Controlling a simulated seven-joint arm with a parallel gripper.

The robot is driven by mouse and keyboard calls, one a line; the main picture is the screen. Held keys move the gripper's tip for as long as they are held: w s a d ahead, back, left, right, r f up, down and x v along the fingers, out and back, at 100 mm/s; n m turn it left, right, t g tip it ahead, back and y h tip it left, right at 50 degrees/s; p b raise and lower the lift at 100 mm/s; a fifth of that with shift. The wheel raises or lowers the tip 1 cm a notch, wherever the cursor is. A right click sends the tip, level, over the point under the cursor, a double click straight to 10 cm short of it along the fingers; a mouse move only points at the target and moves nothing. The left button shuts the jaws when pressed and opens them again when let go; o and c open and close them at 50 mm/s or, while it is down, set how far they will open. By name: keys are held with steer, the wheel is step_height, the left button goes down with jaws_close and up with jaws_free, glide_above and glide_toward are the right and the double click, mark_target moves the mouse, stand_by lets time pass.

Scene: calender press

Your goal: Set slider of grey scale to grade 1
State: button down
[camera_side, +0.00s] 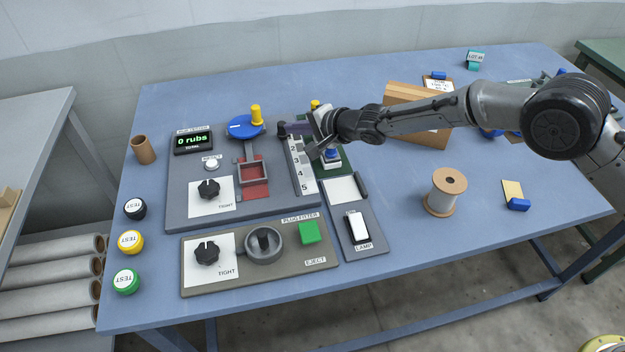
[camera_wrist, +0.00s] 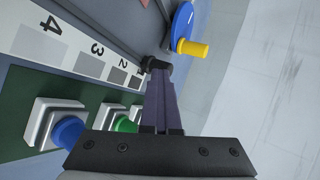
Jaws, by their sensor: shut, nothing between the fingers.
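The grey scale (camera_side: 304,176) is a white strip with numbered grey patches on the grey rubbing panel. In the wrist view the grey scale (camera_wrist: 92,62) runs diagonally, with 4 and 3 clear and the lower numbers towards the slider. The black slider knob (camera_side: 282,130) is at the far, low-number end of the strip; it also shows in the wrist view (camera_wrist: 154,65). My gripper (camera_side: 290,128) is shut and empty, with its dark purple fingers at the knob. In the wrist view the fingertips (camera_wrist: 161,82) appear against the knob; exact contact is unclear. The grade 1 patch is partly hidden.
A blue disc with a yellow knob (camera_side: 256,115) stands just left of the slider. Blue and green buttons (camera_wrist: 68,132) on a green plate sit beside the scale under my arm. A wooden block (camera_side: 425,136) and a spool (camera_side: 446,192) are to the right.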

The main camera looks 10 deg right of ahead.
steer(key=shift+w+d+r, duration=0.1)
steer(key=shift+w+d, duration=0.05)
steer(key=shift+d, duration=0.05)
steer(key=shift+s+d, duration=0.35)
steer(key=shift+s, duration=0.1)
steer(key=shift+s+d, duration=0.35)
steer(key=shift+s, duration=0.25)
steer(key=shift+s+d, duration=0.3)
steer(key=shift+s, duration=0.25)
steer(key=v, duration=1)
steer(key=shift+s, duration=0.15)
